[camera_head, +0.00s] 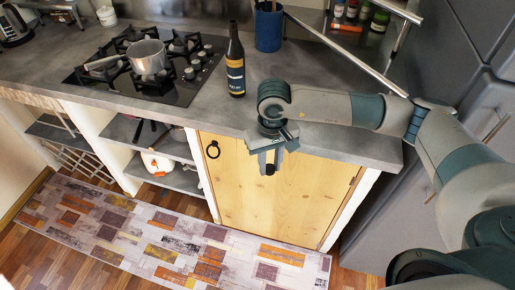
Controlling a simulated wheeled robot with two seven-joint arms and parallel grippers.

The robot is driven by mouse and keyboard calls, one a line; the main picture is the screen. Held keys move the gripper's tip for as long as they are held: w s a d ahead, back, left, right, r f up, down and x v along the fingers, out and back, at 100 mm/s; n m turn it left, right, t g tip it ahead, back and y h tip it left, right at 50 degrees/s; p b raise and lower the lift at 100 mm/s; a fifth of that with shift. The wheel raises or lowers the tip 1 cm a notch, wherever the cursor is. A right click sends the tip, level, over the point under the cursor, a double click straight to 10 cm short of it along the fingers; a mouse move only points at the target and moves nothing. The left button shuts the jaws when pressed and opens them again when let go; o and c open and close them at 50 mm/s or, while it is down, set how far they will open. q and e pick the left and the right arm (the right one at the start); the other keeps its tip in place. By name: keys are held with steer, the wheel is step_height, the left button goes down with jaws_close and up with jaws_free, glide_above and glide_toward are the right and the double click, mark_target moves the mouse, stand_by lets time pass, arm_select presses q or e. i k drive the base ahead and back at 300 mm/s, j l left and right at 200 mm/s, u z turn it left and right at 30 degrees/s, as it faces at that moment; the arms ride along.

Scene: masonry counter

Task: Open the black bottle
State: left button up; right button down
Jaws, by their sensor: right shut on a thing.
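The black bottle (235,65) stands upright on the grey counter, with a dark blue and yellow label. Its neck top looks dark; I cannot tell whether a cap is on it. My right gripper (269,164) points down in front of the counter's front edge, to the right of the bottle and apart from it. It is shut on a small dark thing (270,169) at its fingertips, too small to identify. My left gripper is not in view.
A gas hob (118,76) with a metal pot (148,57) is left of the bottle. A blue utensil holder (268,28) stands behind, and a rack with jars (346,14) is at the back right. Bare counter (210,102) lies in front of the bottle.

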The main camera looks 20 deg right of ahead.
mark_target(235, 53)
steer(key=i+j+z, duration=0.2)
steer(key=j, duration=0.15)
steer(key=i+j+z, duration=0.2)
steer(key=j, duration=0.15)
steer(key=j+z, duration=0.2)
steer(key=j, duration=0.15)
steer(key=i+j+z, duration=0.2)
steer(key=j, duration=0.2)
steer(key=j+z, duration=0.2)
steer(key=j, duration=0.2)
